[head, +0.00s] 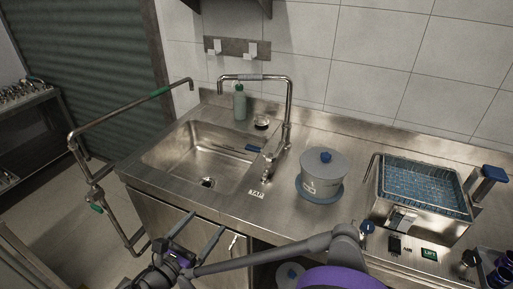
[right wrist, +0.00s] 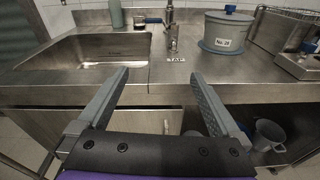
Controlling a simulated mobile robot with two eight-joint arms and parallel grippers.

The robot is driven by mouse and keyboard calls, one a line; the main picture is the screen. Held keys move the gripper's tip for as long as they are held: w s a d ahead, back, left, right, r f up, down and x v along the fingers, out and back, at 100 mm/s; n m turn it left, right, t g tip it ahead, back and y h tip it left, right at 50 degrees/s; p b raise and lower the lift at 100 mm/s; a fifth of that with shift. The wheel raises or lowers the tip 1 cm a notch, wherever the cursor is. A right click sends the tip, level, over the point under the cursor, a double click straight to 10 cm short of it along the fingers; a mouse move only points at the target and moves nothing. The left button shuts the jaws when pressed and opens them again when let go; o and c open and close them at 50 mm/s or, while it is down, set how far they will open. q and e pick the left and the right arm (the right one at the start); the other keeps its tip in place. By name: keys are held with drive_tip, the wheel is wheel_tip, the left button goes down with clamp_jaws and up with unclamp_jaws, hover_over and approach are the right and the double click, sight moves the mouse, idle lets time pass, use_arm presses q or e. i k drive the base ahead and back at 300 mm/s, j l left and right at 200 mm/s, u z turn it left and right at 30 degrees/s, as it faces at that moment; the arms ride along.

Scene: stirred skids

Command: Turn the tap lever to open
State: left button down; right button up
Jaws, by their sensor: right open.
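The metal tap (head: 287,115) rises at the right edge of the sink and arches over it, with a grey sleeve on its top pipe. A blue-ended lever (head: 255,148) sticks out left from the tap's base over the sink edge; its blue end also shows in the right wrist view (right wrist: 153,20). A "TAP" label (head: 256,194) lies on the counter in front. My right gripper (head: 205,221) is open and empty in front of the counter, apart from the lever. In the right wrist view its two fingers (right wrist: 157,76) point toward the counter front. My left gripper is out of view.
The sink (head: 203,150) is left of the tap. A green bottle (head: 239,103) stands behind it. A grey lidded pot (head: 321,176) stands close right of the tap, with a fryer basket (head: 420,187) beyond. A pipe rail (head: 120,115) stands left.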

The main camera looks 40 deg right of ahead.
sight(270, 156)
drive_tip(key=i+l, duration=0.15)
drive_tip(key=l, duration=0.2)
drive_tip(key=i+l, duration=0.15)
drive_tip(key=l, duration=0.25)
drive_tip(key=i+l, duration=0.15)
drive_tip(key=l, duration=0.2)
